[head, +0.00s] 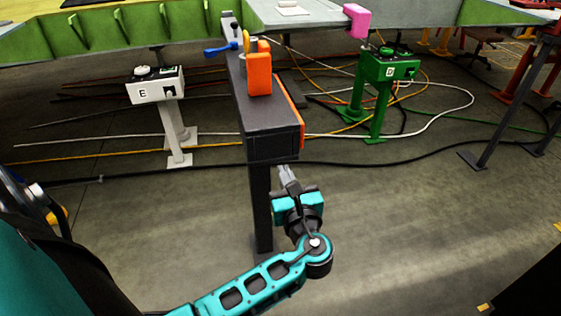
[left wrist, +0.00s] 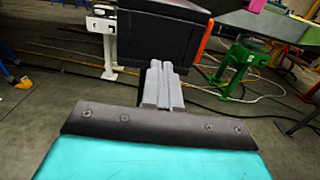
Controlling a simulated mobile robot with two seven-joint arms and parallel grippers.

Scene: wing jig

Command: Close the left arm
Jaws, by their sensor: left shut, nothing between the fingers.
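A dark grey jig arm (head: 268,112) on a post stands in the middle of the head view, its far end at the green wing edge. It carries an upright orange block (head: 259,70) and a blue handle (head: 220,49). My left gripper (head: 285,172) is just below and in front of the arm's near end. Its grey fingers are together and empty. In the left wrist view the fingers (left wrist: 161,70) point at the dark end of the arm (left wrist: 157,38); I cannot tell whether they touch it. My right gripper is not in view.
A white box marked E (head: 155,86) stands on a pedestal at left. A green box marked D (head: 388,66) stands at right, near a pink block (head: 357,20). Cables cross the floor. The green wing panel (head: 120,30) spans the back. Floor in front is clear.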

